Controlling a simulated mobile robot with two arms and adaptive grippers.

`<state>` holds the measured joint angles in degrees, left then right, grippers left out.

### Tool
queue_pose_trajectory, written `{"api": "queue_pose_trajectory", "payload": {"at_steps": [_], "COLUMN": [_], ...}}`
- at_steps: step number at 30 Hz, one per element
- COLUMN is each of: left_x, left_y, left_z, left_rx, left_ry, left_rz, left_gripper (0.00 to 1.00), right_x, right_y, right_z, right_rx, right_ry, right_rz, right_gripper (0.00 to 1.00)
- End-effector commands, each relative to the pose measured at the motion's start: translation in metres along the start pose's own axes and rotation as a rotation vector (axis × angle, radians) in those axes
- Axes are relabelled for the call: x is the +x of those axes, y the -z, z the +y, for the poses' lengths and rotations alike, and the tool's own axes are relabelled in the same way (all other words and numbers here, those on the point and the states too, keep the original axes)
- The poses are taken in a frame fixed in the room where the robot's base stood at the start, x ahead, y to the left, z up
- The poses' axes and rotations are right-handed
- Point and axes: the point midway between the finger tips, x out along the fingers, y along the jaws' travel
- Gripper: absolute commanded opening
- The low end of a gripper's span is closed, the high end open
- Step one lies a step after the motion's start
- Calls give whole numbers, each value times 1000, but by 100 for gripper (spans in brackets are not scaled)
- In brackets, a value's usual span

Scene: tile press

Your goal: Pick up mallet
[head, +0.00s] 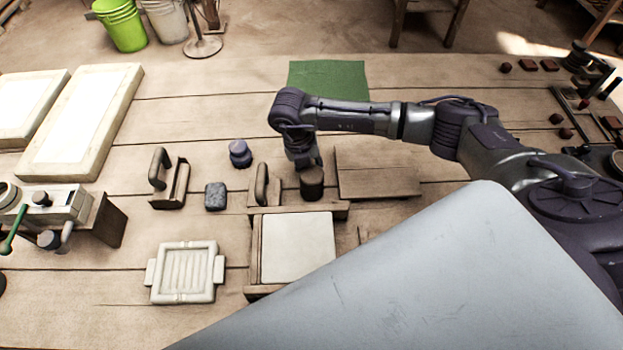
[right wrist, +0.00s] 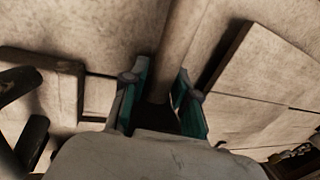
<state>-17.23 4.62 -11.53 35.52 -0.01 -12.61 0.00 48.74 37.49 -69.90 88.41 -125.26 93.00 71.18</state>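A dark cylinder (head: 312,183), which looks like the mallet's head, stands on the wooden table behind the pale square slab. My right gripper (head: 305,160) points down at it from above and overlaps its top edge in the head view. In the right wrist view the gripper's two teal-padded fingers (right wrist: 160,95) stand apart. A dark shape lies low between them, and a brown strip runs away beyond it. I cannot tell whether the strip is a handle or tabletop. No contact on the mallet can be made out. My left gripper is in no view.
A handled wooden tool (head: 262,187) stands close left of the dark cylinder. A flat board (head: 378,182) lies close right. The framed slab (head: 297,248) is in front. A green sheet (head: 328,78) lies behind. A large grey surface hides the lower right.

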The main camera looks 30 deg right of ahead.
Motion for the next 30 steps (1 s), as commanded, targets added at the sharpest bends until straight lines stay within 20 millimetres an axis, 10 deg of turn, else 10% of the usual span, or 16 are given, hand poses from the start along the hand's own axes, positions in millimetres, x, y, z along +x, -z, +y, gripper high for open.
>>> {"api": "queue_pose_trajectory", "payload": {"at_steps": [4,26,30], "left_x": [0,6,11], "left_y": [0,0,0], "left_z": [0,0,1], "left_rx": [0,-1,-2], "left_ry": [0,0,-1], "left_rz": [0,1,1], "left_gripper": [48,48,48], "right_x": [0,-34,-48], "right_y": [0,-2,-3], "right_z": [0,-6,-35], "right_rx": [0,1,5], "right_ry": [0,-4,2], "right_rz": [0,-5,-4], "right_gripper": [0,0,0]}}
